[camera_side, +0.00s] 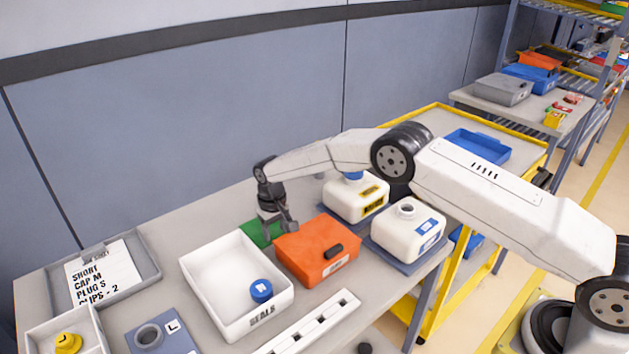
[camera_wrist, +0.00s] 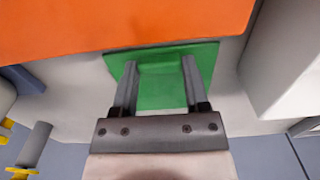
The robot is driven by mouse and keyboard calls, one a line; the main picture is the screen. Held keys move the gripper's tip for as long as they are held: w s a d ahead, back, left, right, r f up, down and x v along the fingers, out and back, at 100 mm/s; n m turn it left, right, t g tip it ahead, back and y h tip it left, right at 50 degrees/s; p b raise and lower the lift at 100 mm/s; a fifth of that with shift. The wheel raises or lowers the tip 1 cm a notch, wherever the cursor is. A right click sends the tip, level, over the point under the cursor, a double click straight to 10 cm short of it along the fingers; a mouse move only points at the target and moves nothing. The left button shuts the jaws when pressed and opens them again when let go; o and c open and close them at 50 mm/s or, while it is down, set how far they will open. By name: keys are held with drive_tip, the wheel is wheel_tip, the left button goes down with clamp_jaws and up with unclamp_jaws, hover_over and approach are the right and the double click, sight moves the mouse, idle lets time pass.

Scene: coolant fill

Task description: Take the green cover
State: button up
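The green cover (camera_side: 258,235) lies on the table behind the orange box (camera_side: 318,250) and beside the white seals bin (camera_side: 222,262). In the wrist view the green cover (camera_wrist: 163,82) is a flat piece with a raised part near the orange box (camera_wrist: 120,22). My gripper (camera_side: 279,228) points down over it in the side view. In the wrist view my gripper (camera_wrist: 158,72) has its two fingers apart over the cover, with green showing between them. I cannot tell whether the fingers touch the cover. Part of the cover is hidden by my gripper and the orange box.
A blue cap (camera_side: 261,290) lies in the seals bin. Two white jugs, one with a blue cap (camera_side: 356,199) and one uncapped (camera_side: 408,231), stand right of the orange box. A grey tray with a paper list (camera_side: 101,272) is at left. A white slotted rail (camera_side: 308,325) lies in front.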

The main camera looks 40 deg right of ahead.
drive_tip(key=c, duration=0.3)
drive_tip(key=shift+r, duration=0.1)
drive_tip(key=shift+r, duration=1.3)
drive_tip(key=shift+s+r, duration=0.3)
drive_tip(key=shift+r, duration=0.25)
drive_tip(key=s+r, duration=0.2)
drive_tip(key=s, duration=0.1)
drive_tip(key=s+d+r, duration=0.1)
drive_tip(key=s+r, duration=0.2)
drive_tip(key=s, duration=0.1)
drive_tip(key=s+r, duration=0.3)
drive_tip(key=s, duration=0.1)
drive_tip(key=shift+d, duration=0.3)
drive_tip(key=shift+s+d+r, duration=0.1)
drive_tip(key=shift+s+r, duration=0.2)
drive_tip(key=shift+s, duration=0.25)
drive_tip(key=shift+s+d+r, duration=0.1)
drive_tip(key=shift+s+r, duration=0.15)
drive_tip(key=shift+s, duration=0.3)
